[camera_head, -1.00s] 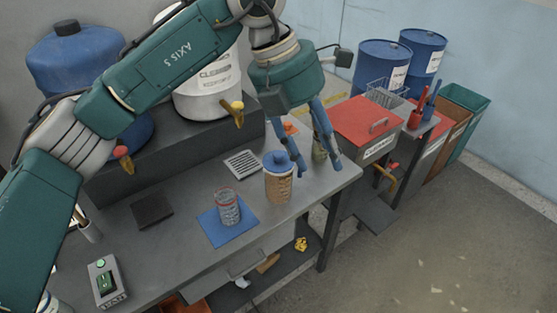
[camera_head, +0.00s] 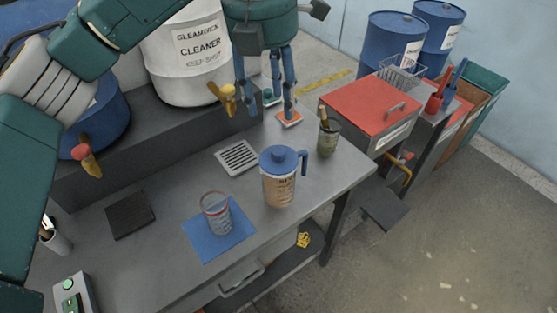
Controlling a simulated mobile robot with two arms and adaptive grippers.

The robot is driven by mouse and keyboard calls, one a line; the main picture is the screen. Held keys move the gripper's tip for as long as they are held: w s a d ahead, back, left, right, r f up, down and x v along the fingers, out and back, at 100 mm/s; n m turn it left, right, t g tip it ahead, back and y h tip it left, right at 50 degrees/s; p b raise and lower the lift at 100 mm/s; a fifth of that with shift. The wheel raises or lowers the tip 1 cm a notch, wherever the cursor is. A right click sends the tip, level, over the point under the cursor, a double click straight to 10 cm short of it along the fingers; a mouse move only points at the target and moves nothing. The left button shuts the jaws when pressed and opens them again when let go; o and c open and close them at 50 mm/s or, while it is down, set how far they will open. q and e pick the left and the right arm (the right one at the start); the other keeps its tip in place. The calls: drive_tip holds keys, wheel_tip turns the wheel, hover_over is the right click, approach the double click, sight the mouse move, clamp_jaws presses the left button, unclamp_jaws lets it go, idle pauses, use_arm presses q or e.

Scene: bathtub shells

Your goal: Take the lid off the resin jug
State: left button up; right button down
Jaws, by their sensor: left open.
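The resin jug (camera_head: 278,190) stands upright on the grey bench. It is a clear measuring jug with tan content and a blue handle on its right side. Its blue lid (camera_head: 280,159), with a raised knob, sits on top. My left gripper (camera_head: 266,108) hangs fingers-down behind the jug, near the back of the bench. Its blue fingers are spread, with nothing held between them. It is apart from the lid, above and beyond it in the picture. My right gripper is out of view.
A clear cup (camera_head: 216,213) stands on a blue mat (camera_head: 236,240) left of the jug. A drain grate (camera_head: 237,157), an orange-and-white item (camera_head: 289,120) and a jar with a brush (camera_head: 328,139) lie around it. A white cleaner drum (camera_head: 186,60) stands on the riser behind.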

use_arm(q)
drive_tip(key=b, duration=0.3)
hover_over(278, 151)
drive_tip(key=s+a, duration=0.1)
wheel_tip(278, 151, down, 4)
wheel_tip(278, 151, down, 3)
drive_tip(key=shift+s+d+p, duration=0.1)
drive_tip(key=shift+p, duration=0.2)
wheel_tip(278, 151, down, 2)
drive_tip(key=shift+f, duration=0.1)
drive_tip(key=shift+w+d+f+p, duration=0.15)
drive_tip(key=shift+w+f+p, duration=0.1)
drive_tip(key=shift+f+p, duration=0.25)
drive_tip(key=f+p, duration=0.1)
drive_tip(key=f, duration=0.1)
drive_tip(key=f+p, duration=0.1)
drive_tip(key=f, duration=0.1)
drive_tip(key=shift+w+d+f, duration=0.2)
drive_tip(key=shift+f, duration=0.2)
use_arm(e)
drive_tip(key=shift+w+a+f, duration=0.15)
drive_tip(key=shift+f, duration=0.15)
use_arm(q)
drive_tip(key=shift+w, duration=0.1)
drive_tip(key=c, duration=1.1)
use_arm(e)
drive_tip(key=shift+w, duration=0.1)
